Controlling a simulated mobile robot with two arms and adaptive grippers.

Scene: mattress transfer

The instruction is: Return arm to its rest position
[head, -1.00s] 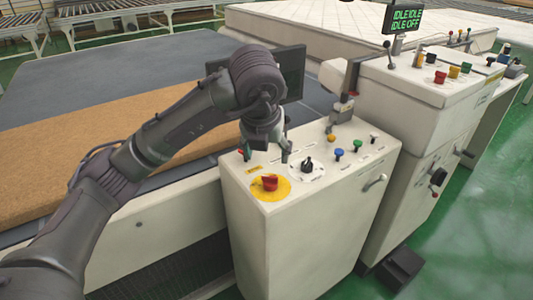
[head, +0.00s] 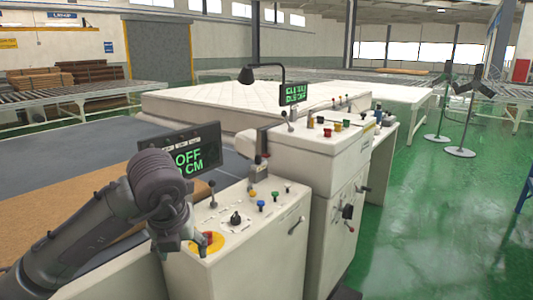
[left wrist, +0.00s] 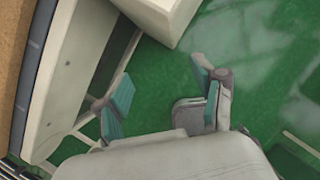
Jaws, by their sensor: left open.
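My left arm comes in from the lower left in the head view. Its left gripper (head: 180,248) points down at the left front corner of the near control box (head: 240,265), close to the red knob on its yellow disc (head: 207,243). In the left wrist view the left gripper (left wrist: 163,100) has its two teal-padded fingers spread apart, with nothing between them but green floor. The arm's own bulk hides part of the box's left side. My right gripper is in neither view.
A screen (head: 180,152) reading "OFF" and "CM" stands behind the near box. A taller control cabinet (head: 325,170) stands to its right. A brown board (head: 90,225) lies on the grey table to the left. A white mattress (head: 230,108) lies behind. Green floor (head: 430,230) is clear at right.

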